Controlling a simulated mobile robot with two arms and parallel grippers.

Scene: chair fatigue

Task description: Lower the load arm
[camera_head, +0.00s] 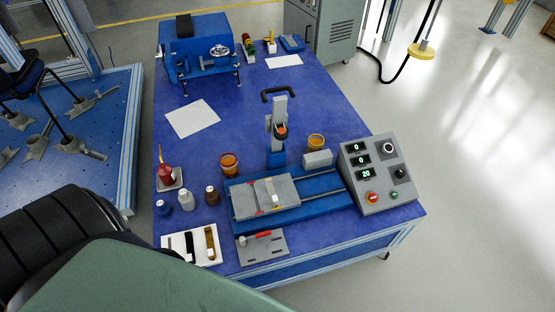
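What looks like the load arm (280,112) is a light grey upright piece on a blue post, with a black handle (278,94) at its top and a dark and orange part partway down. It stands raised behind a grey plate (264,197) on a blue slide base (308,199). A large black and green link of my own arm fills the lower left. Neither gripper shows in this view, and nothing is seen touching the load arm or its handle.
A control box (378,172) with lit displays stands right of the base. Amber jars (229,164), small bottles (186,199), a white tool tray (191,246) and a grey plate with a red-handled part (264,246) lie nearby.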

